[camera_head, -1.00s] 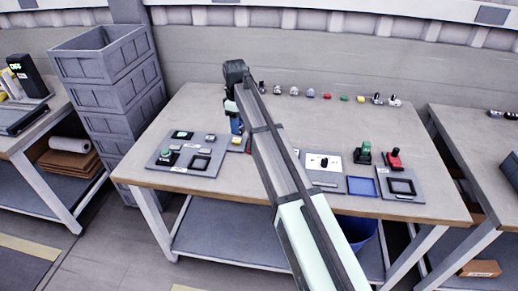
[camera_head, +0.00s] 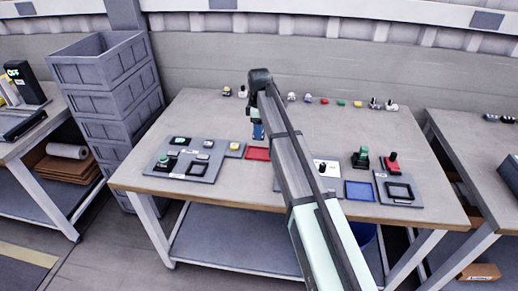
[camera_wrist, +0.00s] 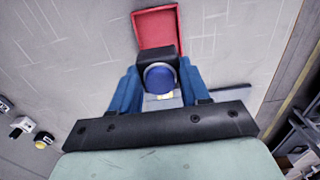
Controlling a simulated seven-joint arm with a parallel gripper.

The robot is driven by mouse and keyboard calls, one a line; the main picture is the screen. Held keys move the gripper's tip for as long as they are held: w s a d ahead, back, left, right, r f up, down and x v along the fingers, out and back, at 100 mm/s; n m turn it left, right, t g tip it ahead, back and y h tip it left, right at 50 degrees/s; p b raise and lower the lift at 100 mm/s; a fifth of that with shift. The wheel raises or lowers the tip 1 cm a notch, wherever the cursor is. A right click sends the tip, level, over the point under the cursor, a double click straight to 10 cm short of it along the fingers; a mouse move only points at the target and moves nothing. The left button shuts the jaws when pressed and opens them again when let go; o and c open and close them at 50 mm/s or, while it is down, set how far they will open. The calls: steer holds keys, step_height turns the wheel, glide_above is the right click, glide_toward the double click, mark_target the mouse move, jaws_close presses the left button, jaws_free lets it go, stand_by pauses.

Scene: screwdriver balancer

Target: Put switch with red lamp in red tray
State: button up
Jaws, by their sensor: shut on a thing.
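My gripper (camera_wrist: 160,82) is shut on a dark-bodied switch with a round blue cap (camera_wrist: 160,77), held between blue fingers. No red lamp shows on the held switch. The red tray (camera_wrist: 141,30) appears just beyond it in the wrist view, partly covered by the switch.
A grey board with several fittings (camera_head: 166,187) lies left of the red tray. A blue tray (camera_head: 360,190), a green-topped switch (camera_head: 361,158) and a red-topped switch (camera_head: 391,162) are at right. Small parts line the back, including a yellow one (camera_head: 357,104).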

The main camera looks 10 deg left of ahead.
step_height(320, 180, down, 8)
steer(key=shift+f, duration=0.1)
stand_by(0.4)
steer(key=shift+f, duration=0.1)
steer(key=o, duration=1.1)
steer(key=shift+c, duration=0.2)
step_height(320, 180, up, 12)
steer(key=shift+r, duration=0.15)
